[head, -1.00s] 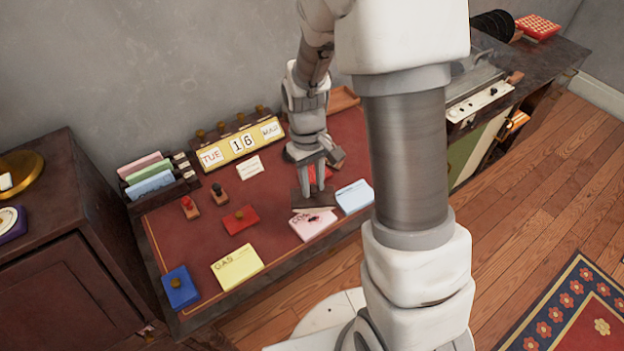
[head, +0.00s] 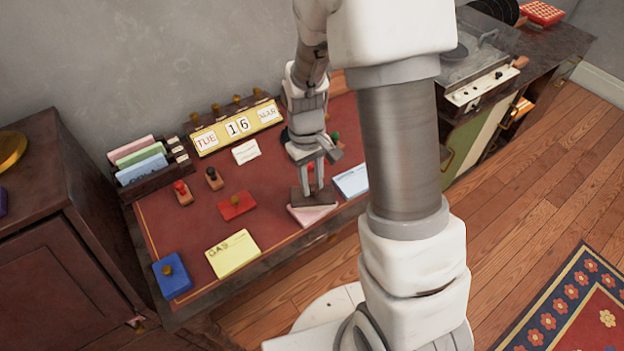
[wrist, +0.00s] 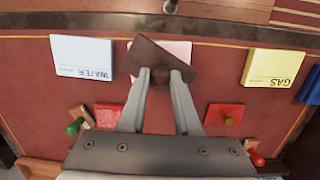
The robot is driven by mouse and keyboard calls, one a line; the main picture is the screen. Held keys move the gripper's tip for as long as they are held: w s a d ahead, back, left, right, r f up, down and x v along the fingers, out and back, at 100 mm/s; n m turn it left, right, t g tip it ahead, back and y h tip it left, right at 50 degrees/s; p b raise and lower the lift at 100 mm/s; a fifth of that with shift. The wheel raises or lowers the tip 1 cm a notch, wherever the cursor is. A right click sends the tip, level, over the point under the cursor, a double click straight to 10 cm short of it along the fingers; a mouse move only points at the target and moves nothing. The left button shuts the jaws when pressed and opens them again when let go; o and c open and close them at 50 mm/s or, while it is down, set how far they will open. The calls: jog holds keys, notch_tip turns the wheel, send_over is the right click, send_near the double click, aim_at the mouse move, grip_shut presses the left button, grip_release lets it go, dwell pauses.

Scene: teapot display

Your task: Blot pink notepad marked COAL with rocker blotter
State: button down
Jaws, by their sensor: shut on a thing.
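My gripper (head: 313,186) is shut on the knob of the rocker blotter (head: 320,199), a dark brown block. In the wrist view the blotter (wrist: 160,60) sits slantwise between the fingertips (wrist: 160,76). The pink notepad (head: 310,216) lies flat near the desk's front edge, under the blotter, which covers much of it. Its pale pink corner also shows in the wrist view (wrist: 181,47). The COAL lettering is hidden now. I cannot tell whether the blotter touches the paper.
The white-blue WATER pad (head: 352,181) lies just right of the pink one, the yellow GAS pad (head: 233,254) to its left. A red ink pad (head: 237,206), a blue pad (head: 171,276) and stamps (head: 182,192) stand left. A calendar (head: 237,128) stands behind.

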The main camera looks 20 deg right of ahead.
jog(key=shift+f+b, duration=0.3)
jog(key=shift+f, duration=0.1)
dwell(0.9)
jog(key=shift+w+a+h+p, duration=0.15)
jog(key=shift+a+h+p, duration=0.55)
jog(key=shift+h, duration=0.5)
jog(key=shift+s+d+y+b, duration=0.25)
jog(key=shift+d+y, duration=0.5)
jog(key=shift+y, duration=0.45)
jog(key=shift+d+f+y, duration=0.1)
jog(key=shift+d+y, duration=0.15)
jog(key=shift+y, duration=0.05)
jog(key=shift+s+d+t+y+b, duration=0.1)
jog(key=shift+d+t+y+b, duration=0.35)
jog(key=shift+y, duration=0.45)
jog(key=shift+r, duration=0.2)
